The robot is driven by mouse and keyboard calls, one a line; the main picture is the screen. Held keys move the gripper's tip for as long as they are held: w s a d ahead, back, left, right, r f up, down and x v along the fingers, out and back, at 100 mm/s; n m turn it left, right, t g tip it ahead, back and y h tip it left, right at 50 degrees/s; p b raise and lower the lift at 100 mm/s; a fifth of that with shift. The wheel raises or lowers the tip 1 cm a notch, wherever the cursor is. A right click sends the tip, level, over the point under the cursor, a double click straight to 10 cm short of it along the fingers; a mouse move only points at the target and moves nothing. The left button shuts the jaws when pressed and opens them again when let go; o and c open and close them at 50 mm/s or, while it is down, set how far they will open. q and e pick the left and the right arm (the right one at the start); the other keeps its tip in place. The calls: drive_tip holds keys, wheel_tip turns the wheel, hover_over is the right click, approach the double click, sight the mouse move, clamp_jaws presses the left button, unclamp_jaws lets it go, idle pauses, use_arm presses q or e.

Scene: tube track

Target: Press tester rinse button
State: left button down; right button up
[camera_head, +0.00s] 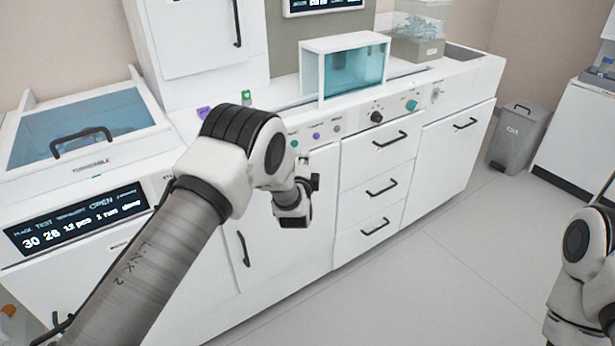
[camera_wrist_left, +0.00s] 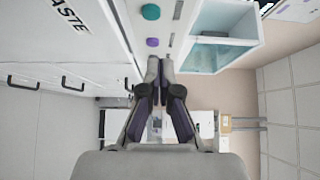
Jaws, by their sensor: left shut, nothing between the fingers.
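My left gripper (camera_wrist_left: 160,68) is shut and empty in the left wrist view. Its tips point toward the counter's front panel, just below a purple round button (camera_wrist_left: 152,42) in that picture; whether they touch the panel, I cannot tell. A teal button (camera_wrist_left: 150,12) is further up. In the head view, a teal button (camera_head: 294,143) and the purple button (camera_head: 316,136) sit on the panel beside a grey one (camera_head: 337,128). Their labels are too small to read, so I cannot tell which is rinse.
A glass-fronted teal tank (camera_head: 352,72) stands on the counter above the panel. A black knob (camera_head: 376,117) and another teal button (camera_head: 411,104) are further right. Drawer handles (camera_head: 382,187) stick out below. The floor (camera_head: 430,285) in front is clear. My right arm is at the right edge.

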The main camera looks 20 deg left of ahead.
use_arm(q)
drive_tip(key=s+f, duration=0.1)
drive_tip(key=s, duration=0.5)
drive_tip(key=shift+d, duration=0.4)
use_arm(e)
drive_tip(key=shift+w+a, duration=0.15)
drive_tip(key=shift+a, duration=0.2)
